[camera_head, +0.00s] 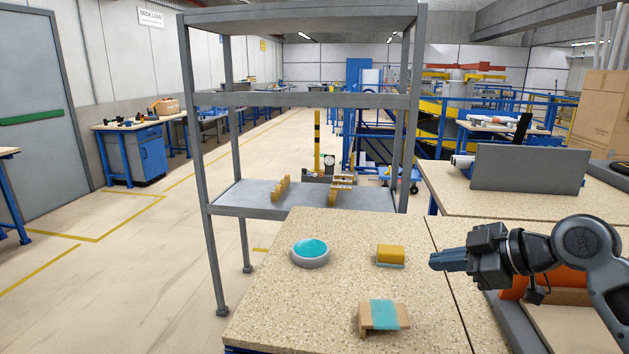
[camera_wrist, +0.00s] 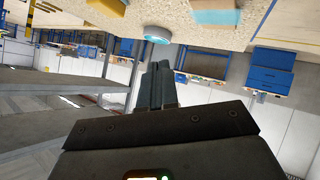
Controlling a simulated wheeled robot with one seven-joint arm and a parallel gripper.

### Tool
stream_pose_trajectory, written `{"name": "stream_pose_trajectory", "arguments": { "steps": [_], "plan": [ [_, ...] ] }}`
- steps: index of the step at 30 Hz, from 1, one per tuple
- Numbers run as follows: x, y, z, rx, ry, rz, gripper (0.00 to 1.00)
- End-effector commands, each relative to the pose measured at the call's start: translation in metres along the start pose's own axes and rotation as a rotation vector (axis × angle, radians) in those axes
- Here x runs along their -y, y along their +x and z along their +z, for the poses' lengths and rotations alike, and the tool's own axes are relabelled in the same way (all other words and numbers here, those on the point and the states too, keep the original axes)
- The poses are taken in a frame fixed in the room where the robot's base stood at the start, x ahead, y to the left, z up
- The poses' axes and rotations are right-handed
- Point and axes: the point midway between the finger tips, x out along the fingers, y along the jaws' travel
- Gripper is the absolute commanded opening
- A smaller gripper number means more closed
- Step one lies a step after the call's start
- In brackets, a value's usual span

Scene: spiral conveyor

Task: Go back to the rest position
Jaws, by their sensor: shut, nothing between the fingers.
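My gripper (camera_head: 447,261) is shut and empty. It points left over the right part of the speckled worktable (camera_head: 290,330), above its surface, and its closed fingers also show in the wrist view (camera_wrist: 154,85). A yellow block (camera_head: 390,253) with a light blue base sits on the table just left of my fingertips, apart from them. A round grey dish with a teal top (camera_head: 311,249) stands farther left. A tan piece with a teal band (camera_head: 383,315) lies nearer the front edge.
A grey metal shelf rack (camera_head: 300,99) stands behind the table, with brown wooden parts (camera_head: 281,187) on its lower shelf. A grey panel (camera_head: 530,168) stands on the table at the back right. An orange bin (camera_head: 566,279) is beneath my arm. The floor at the left is clear.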

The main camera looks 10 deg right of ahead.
Motion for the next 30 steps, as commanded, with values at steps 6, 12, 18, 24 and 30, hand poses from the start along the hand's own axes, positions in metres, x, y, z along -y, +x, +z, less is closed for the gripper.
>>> {"name": "stream_pose_trajectory", "arguments": {
  "steps": [6, 12, 18, 24, 30],
  "plan": [
    [0.042, 0.041, -0.047, -0.201, 0.197, 0.128, 0.0],
    [0.083, 0.056, -0.065, -0.326, 0.401, 0.237, 0.0],
    [0.133, 0.059, -0.061, -0.391, 0.602, 0.34, 0.0],
    [0.192, 0.048, -0.04, -0.398, 0.777, 0.442, 0.0],
    [0.257, 0.02, -0.01, -0.362, 0.902, 0.539, 0.0]
  ]
}}
